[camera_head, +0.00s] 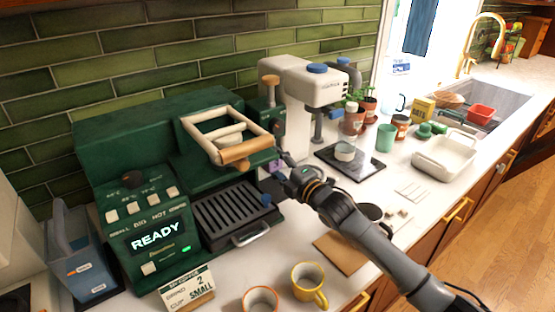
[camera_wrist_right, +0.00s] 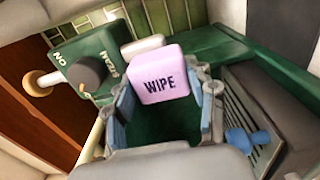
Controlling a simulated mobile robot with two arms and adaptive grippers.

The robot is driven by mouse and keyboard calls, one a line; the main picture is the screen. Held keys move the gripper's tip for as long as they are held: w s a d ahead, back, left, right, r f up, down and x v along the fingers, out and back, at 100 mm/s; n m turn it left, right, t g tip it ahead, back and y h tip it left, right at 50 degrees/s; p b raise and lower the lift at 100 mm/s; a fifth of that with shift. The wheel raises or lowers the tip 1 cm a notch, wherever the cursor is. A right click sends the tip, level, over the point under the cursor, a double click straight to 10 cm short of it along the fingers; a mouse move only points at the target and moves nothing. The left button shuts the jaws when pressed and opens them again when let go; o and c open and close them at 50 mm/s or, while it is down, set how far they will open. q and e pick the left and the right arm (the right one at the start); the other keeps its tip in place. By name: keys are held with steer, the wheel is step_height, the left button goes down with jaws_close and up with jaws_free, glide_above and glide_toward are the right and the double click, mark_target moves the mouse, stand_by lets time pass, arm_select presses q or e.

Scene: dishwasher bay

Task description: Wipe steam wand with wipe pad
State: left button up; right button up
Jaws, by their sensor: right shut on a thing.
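My right gripper (camera_head: 280,172) is in front of the right end of the green coffee machine (camera_head: 130,195). In the right wrist view, its two blue-lined fingers (camera_wrist_right: 165,105) are closed on a pink-lilac wipe pad (camera_wrist_right: 160,78) marked WIPE. Only a small lilac patch of the pad (camera_head: 277,166) shows in the head view. A short pale rod (camera_wrist_right: 143,45) lies just behind the pad, beside the steam knob panel (camera_wrist_right: 85,75); I cannot tell whether it is the steam wand or whether the pad touches it. My left gripper is not in view.
A slatted drip tray (camera_head: 232,213) is left of the gripper. A white grinder (camera_head: 300,85) stands behind it, with a cup on a black scale (camera_head: 352,165) to the right. Two mugs (camera_head: 310,283) and a brown mat (camera_head: 340,252) are in front.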

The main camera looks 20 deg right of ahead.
steer(key=shift+s+d+r, duration=0.1)
steer(key=shift+s+d, duration=0.05)
steer(key=shift+s, duration=0.3)
steer(key=shift+p+v, duration=0.9)
steer(key=shift+v, duration=1.3)
steer(key=shift+d, duration=0.2)
steer(key=p+v, duration=0.1)
steer(key=v, duration=0.1)
steer(key=shift+s+d, duration=0.15)
steer(key=shift+s, duration=0.25)
steer(key=shift+s, duration=0.1)
